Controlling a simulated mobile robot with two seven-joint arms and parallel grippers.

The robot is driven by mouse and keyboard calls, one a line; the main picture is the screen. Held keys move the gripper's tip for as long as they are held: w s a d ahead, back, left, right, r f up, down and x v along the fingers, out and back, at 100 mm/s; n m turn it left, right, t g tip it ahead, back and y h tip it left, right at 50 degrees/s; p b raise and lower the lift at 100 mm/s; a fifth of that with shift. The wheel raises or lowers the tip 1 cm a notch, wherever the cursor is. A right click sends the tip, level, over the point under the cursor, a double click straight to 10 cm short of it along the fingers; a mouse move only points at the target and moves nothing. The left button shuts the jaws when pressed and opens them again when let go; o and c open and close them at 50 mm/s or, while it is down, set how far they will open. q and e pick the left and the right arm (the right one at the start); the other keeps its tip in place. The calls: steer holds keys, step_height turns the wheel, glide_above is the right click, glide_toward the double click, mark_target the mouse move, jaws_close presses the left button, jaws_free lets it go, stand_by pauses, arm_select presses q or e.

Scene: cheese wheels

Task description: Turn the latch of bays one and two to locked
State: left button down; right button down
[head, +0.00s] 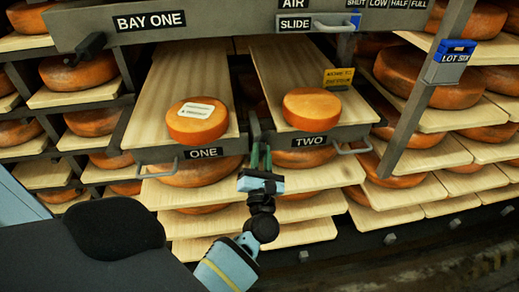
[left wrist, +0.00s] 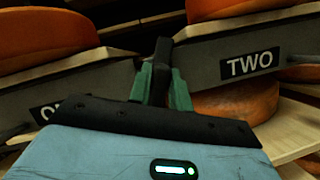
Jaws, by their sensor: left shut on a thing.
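The bay one board (head: 150,120), labelled ONE, and the bay two board (head: 290,65), labelled TWO, lie side by side, each with a cheese wheel on it. A dark latch (head: 254,125) stands roughly upright in the gap between their front rails; it also shows in the left wrist view (left wrist: 163,52). My left gripper (head: 262,155) reaches up from below to this gap. Its green fingers (left wrist: 160,85) are shut on the latch, one on each side, hiding its lower part. I cannot read any locked mark. My right gripper is not in view.
Metal handles stick out under the ONE label (head: 160,170) and beside the TWO label (head: 352,147). A yellow tag (head: 338,77) stands by bay two. A SLIDE bar (head: 310,24) crosses above. More cheese shelves lie below and at both sides. A blue LOT SIX box (head: 450,62) hangs on the right post.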

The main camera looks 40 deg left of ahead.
arm_select(q)
steer(key=m+p, duration=0.1)
steer(key=m+h, duration=0.1)
steer(key=m+p, duration=0.1)
steer(key=m, duration=0.1)
steer(key=shift+r+t+h+p, duration=0.25)
steer(key=shift+t+h+p, duration=0.05)
steer(key=shift+p, duration=0.05)
steer(key=shift+d+m+h+p, duration=0.1)
steer(key=shift+m+h+p, duration=0.2)
steer(key=shift+m+p, duration=0.2)
steer(key=m+h+p, duration=0.1)
steer(key=m+p, duration=0.2)
steer(key=shift+w, duration=0.1)
steer(key=m+h+p, duration=0.1)
steer(key=m+p, duration=0.2)
steer(key=m+g+h+p, duration=0.1)
steer(key=m+p, duration=0.2)
steer(key=shift+f, duration=0.15)
steer(key=shift+f+m+g+p, duration=0.2)
steer(key=shift+m+g+p, duration=0.15)
steer(key=shift+p, duration=0.2)
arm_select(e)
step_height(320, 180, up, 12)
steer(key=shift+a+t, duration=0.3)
arm_select(q)
steer(key=shift+f+m, duration=0.1)
steer(key=shift+m, duration=0.15)
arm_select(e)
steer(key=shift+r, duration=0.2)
